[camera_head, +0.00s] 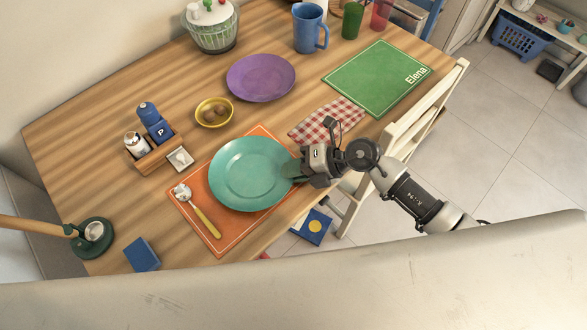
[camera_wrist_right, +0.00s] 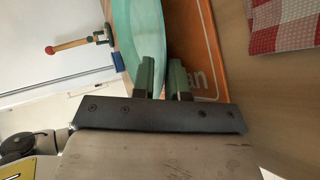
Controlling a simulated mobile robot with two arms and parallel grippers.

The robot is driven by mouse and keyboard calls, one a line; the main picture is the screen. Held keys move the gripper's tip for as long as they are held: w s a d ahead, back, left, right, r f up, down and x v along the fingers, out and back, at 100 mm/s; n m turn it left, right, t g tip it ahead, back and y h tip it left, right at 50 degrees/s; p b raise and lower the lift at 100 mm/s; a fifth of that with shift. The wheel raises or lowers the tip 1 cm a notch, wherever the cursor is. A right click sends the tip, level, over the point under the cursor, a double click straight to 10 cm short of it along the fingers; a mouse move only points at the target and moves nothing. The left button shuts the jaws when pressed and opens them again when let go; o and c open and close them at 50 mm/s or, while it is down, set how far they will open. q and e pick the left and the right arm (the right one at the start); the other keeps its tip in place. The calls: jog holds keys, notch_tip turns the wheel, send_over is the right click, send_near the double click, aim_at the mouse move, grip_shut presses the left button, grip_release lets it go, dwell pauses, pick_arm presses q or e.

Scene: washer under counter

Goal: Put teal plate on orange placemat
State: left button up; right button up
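The teal plate (camera_head: 250,174) is over the orange placemat (camera_head: 220,240), covering most of its middle. I cannot tell whether its underside touches the mat. My right gripper (camera_head: 297,170) is at the plate's right edge in the head view. In the right wrist view, the plate (camera_wrist_right: 138,35) runs down between the two close-set fingers (camera_wrist_right: 162,80), which look shut on its rim. The orange placemat (camera_wrist_right: 200,45) shows beside it with part of a printed name. My left gripper is not in view.
A yellow-handled spoon (camera_head: 204,218) lies on the mat's left side. A wooden caddy (camera_head: 153,153), yellow bowl (camera_head: 213,112), purple plate (camera_head: 261,77), green placemat (camera_head: 378,80) and checkered napkin (camera_head: 327,120) are around. A white chair (camera_head: 400,130) stands at the table's right edge.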

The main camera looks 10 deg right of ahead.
jog(key=v, duration=1.2)
jog(key=shift+b, duration=0.4)
